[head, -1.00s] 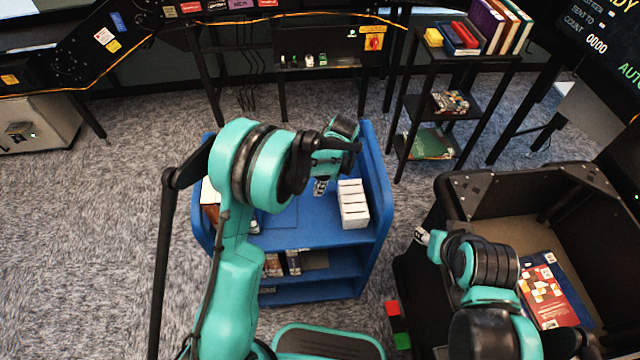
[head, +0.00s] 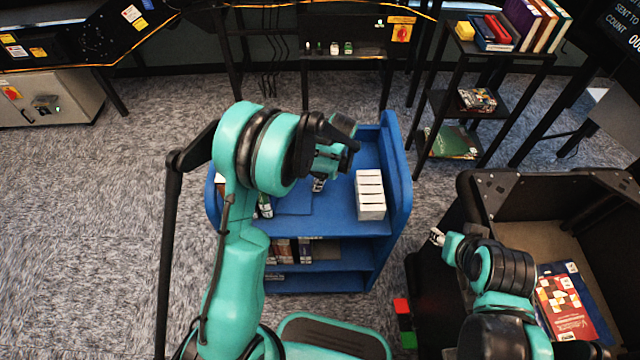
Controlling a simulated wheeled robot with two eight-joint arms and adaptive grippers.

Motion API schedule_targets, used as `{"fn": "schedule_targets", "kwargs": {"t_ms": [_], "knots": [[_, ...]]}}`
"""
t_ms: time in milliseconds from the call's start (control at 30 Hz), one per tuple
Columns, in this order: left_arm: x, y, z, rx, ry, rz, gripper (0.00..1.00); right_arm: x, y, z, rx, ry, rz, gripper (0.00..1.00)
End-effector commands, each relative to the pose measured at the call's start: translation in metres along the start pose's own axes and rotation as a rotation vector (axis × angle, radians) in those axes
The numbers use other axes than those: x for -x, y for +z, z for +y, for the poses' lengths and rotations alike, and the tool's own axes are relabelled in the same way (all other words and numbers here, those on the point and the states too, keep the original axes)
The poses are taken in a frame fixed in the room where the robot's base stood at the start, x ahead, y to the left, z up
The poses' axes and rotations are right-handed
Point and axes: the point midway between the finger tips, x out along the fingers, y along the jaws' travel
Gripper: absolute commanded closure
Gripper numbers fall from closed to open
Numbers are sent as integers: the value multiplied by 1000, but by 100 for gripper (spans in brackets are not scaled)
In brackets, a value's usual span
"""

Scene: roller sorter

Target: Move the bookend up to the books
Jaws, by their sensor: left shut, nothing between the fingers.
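A blue cart (head: 395,170) stands in front of me. On its top shelf, a flat blue piece (head: 293,203) that looks like the bookend lies or stands near the middle; its colour blends with the cart. Books (head: 265,207) show in part at the shelf's left, mostly hidden behind my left arm. My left gripper (head: 318,185) is shut and empty, above the top shelf close to the blue piece; I cannot tell if they touch. My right gripper (head: 437,237) is by the black bin's near left corner, away from the cart; its fingers are too small to read.
White boxes (head: 370,195) stand in a row at the top shelf's right. A black rack (head: 437,100) stands behind. Carpet is free at the left.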

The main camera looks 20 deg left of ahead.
Motion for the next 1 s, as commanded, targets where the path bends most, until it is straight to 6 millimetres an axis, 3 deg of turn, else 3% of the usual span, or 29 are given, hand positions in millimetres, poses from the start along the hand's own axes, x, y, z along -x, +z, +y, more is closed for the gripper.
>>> {"fn": "schedule_targets", "kwargs": {"t_ms": [133, 533, 667, 1000], "knots": [[-5, 18, 0, 4, 1, -1, 100, -2, 2, 0, 0, 0, 0, 60], [1, 18, 0, 1, 0, -1, 100, -2, 1, 0, 0, 0, 0, 60], [20, 18, 1, 1, 0, -1, 100, -2, 1, 0, 0, 0, 0, 60], [92, 18, 1, 1, 1, -2, 100, -2, 1, 0, 0, 0, 0, 60]]}}
